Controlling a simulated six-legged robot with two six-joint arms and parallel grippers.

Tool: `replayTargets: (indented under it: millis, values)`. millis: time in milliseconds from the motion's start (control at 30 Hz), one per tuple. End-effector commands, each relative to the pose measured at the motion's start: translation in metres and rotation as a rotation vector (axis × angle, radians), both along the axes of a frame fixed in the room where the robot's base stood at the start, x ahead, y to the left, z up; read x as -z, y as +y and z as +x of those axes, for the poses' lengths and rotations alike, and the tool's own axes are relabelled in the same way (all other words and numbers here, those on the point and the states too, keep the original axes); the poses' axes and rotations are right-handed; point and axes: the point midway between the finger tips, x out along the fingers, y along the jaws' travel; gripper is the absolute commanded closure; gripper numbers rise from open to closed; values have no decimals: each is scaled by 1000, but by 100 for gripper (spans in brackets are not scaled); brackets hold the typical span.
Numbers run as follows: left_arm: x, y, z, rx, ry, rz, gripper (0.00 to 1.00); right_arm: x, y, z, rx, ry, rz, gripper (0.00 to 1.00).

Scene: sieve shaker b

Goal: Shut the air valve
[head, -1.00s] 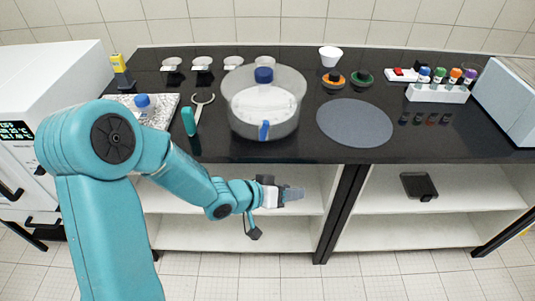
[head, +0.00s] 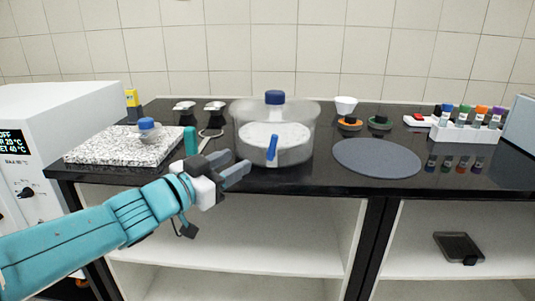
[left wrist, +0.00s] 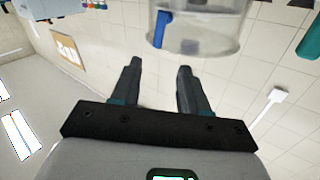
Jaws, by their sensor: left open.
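A clear round vessel (head: 300,150) with a blue knob (head: 274,97) on top stands on the black bench. The air valve, a blue lever (head: 272,149), is on its front and stands nearly upright, tilted slightly. My left gripper (head: 238,164) is open and empty, in front of the bench edge, left of the lever and a little lower in the head view. In the left wrist view the gripper's fingers (left wrist: 160,67) are spread, with the blue lever (left wrist: 161,29) beyond the tips and apart from them. My right gripper is not in view.
A speckled slab (head: 115,150) with a blue-capped item (head: 147,127) and a teal object (head: 190,140) lie left of the vessel. A grey round mat (head: 376,158) and a rack of coloured-cap bottles (head: 465,132) are right. Open shelves are below the bench.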

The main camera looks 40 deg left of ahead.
Motion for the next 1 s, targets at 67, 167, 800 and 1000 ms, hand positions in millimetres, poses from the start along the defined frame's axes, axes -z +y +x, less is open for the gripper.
replayTargets:
  millis: [67, 167, 800, 1000]
  values:
    - [4, -4, 21, 7, 0, -1, 56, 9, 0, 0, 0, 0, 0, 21]
    - [4, -6, 46, 7, 0, -1, 56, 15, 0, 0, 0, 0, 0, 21]
    - [1, -10, 112, 3, 1, -1, 56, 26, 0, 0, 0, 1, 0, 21]
    - [1, -10, 112, 3, 1, -1, 88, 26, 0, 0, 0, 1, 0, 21]
